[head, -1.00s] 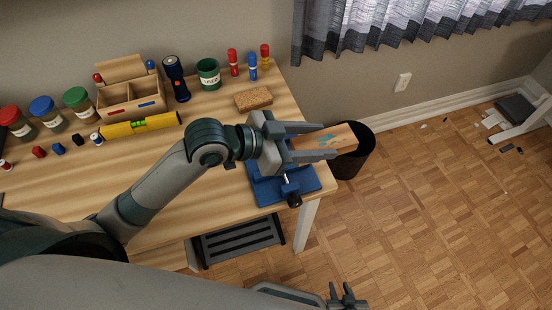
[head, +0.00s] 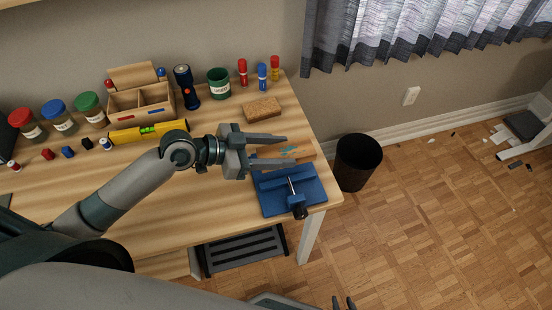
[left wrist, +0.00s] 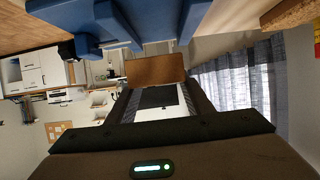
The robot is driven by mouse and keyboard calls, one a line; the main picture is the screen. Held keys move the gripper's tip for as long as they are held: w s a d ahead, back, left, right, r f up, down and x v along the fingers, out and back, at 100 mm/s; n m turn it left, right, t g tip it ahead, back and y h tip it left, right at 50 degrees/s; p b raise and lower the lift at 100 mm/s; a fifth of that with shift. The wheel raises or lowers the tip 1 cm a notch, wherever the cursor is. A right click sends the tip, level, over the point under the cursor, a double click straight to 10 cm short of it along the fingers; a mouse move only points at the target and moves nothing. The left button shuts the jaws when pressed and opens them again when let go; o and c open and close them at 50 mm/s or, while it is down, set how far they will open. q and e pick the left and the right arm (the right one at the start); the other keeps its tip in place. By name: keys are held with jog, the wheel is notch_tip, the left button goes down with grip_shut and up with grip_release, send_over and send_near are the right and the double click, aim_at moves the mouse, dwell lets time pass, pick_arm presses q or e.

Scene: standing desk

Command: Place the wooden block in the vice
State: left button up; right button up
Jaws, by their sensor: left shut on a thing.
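The block also shows as a brown piece between the fingers in the left wrist view (left wrist: 157,70). In the head view the block is at the back edge of the blue vice (head: 275,201), near the desk's right end; I cannot tell whether they touch. The vice's blue parts also fill the top of the left wrist view (left wrist: 150,18). Only the tips of my right gripper (head: 343,302) show at the bottom edge, apart and empty.
A sponge-like brown block (head: 262,109) lies behind the gripper. A yellow level (head: 148,132), wooden caddy (head: 140,102), flashlight (head: 187,88), green cup (head: 219,84) and jars stand to the left and back. A black bin (head: 358,163) stands off the desk's right end. The middle front desk is clear.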

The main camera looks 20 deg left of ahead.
pick_arm(q)
jog(key=shift+w+a+f, duration=0.1)
jog(key=shift+a+f, duration=0.1)
jog(key=shift+a, duration=0.2)
